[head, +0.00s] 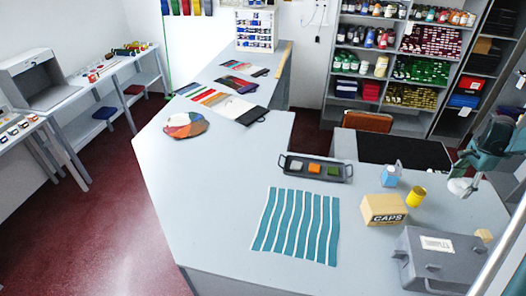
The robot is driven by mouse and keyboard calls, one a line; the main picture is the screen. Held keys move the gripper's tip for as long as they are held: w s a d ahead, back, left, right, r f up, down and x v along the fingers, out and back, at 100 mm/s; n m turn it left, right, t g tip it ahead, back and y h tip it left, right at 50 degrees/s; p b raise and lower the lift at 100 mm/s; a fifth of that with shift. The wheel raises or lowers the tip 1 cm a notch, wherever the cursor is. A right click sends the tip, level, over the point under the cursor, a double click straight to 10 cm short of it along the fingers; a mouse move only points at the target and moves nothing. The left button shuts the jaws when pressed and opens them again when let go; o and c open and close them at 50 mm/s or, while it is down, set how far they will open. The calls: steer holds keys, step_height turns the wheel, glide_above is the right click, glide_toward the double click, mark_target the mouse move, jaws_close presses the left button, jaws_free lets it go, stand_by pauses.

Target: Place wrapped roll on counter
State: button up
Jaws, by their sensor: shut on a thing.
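My gripper (469,178) is at the right side of the head view, above the right part of the grey counter (215,195). It is shut on a small whitish thing, which looks like the wrapped roll (461,188). The roll is partly hidden by the fingers, and its wrapping is too small to make out. It appears held above the counter, to the right of a yellow cylinder; I cannot tell the exact height.
A CAPS box (384,209), yellow cylinder (416,196), blue bottle (391,175) and grey case (440,262) stand near my gripper. A dark tray (316,168) and teal striped sheet (297,226) lie further left.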

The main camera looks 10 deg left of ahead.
mark_target(459, 183)
steer(key=r, duration=0.5)
steer(key=shift+w+a+r, duration=0.15)
steer(key=shift+a, duration=0.15)
steer(key=w+a+n, duration=0.1)
steer(key=w+a, duration=0.2)
steer(key=a, duration=0.4)
steer(key=w+a+n+b, duration=0.1)
steer(key=w+a+n, duration=0.1)
steer(key=a, duration=0.5)
steer(key=w+a+n, duration=0.1)
steer(key=w+a, duration=0.2)
steer(key=a, duration=0.5)
steer(key=shift+w+a+n, duration=0.1)
steer(key=shift+w+n, duration=0.2)
steer(key=shift+w, duration=0.1)
steer(key=a+n+b, duration=0.3)
steer(key=a+n, duration=0.6)
steer(key=a, duration=4.1)
steer(key=s+a+n+b, duration=0.1)
steer(key=s+a+n, duration=0.3)
steer(key=a, duration=0.7)
steer(key=s+a+n, duration=0.1)
steer(key=s+a, duration=0.5)
steer(key=a, duration=0.5)
steer(key=shift+s+f, duration=0.1)
steer(key=shift+f, duration=2.45)
steer(key=shift+d+f, duration=0.1)
steer(key=shift+f, duration=3)
